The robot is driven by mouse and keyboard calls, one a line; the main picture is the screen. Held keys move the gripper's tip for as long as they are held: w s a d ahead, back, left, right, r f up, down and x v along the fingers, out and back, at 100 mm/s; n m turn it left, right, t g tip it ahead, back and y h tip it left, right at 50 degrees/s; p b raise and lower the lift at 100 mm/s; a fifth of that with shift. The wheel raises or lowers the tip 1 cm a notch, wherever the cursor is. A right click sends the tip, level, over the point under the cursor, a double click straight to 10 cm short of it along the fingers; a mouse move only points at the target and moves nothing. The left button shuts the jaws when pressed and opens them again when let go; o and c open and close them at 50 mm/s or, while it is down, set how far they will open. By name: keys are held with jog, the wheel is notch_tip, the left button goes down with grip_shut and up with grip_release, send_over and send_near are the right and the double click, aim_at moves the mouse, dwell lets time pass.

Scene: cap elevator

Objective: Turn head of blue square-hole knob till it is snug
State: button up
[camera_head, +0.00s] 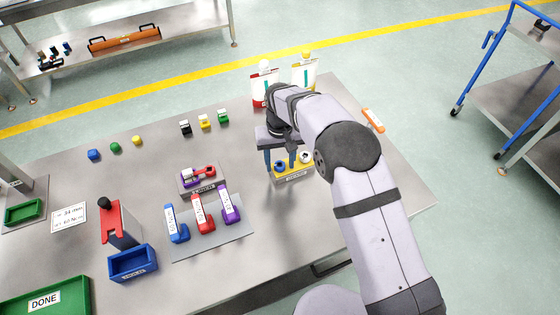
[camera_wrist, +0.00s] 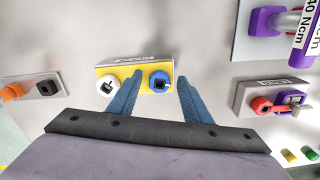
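A yellow block (camera_wrist: 135,72) carries a blue knob (camera_wrist: 160,81) with a dark square hole and a white knob (camera_wrist: 108,84) with a differently shaped dark hole. In the head view the yellow block (camera_head: 293,173) stands near the table's right side, with the white knob (camera_head: 305,157) on its right; the blue knob is partly hidden there by my fingers. My gripper (camera_wrist: 160,77) is open, its blue fingers on either side of the blue knob with visible gaps in the wrist view. In the head view my gripper (camera_head: 280,163) points down over the block. Fingertip height is hard to tell.
A small stand (camera_head: 203,180) with a red-and-purple piece sits left of the block. Blue, red and purple tools (camera_head: 203,213) lie on a grey plate (camera_head: 215,240). White pouches (camera_head: 303,72) stand behind my arm. Bare table lies between block and plate.

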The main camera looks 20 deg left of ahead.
aim_at(281, 166)
jog(key=shift+r+b, duration=1.05)
jog(key=shift+r, duration=2.6)
jog(key=shift+d, duration=0.2)
jog(key=s+d+r+m, duration=0.1)
jog(key=d+m, duration=0.1)
jog(key=d, duration=0.8)
jog(key=s+d+r+m, duration=0.1)
jog(key=d+r, duration=0.1)
jog(key=d, duration=0.9)
jog(key=s+d+f+m, duration=0.3)
jog(key=s+d, duration=1.1)
jog(key=s, duration=0.2)
jog(key=shift+s+d+f, duration=0.15)
jog(key=shift+s+d, duration=0.2)
jog(key=shift+s, duration=0.05)
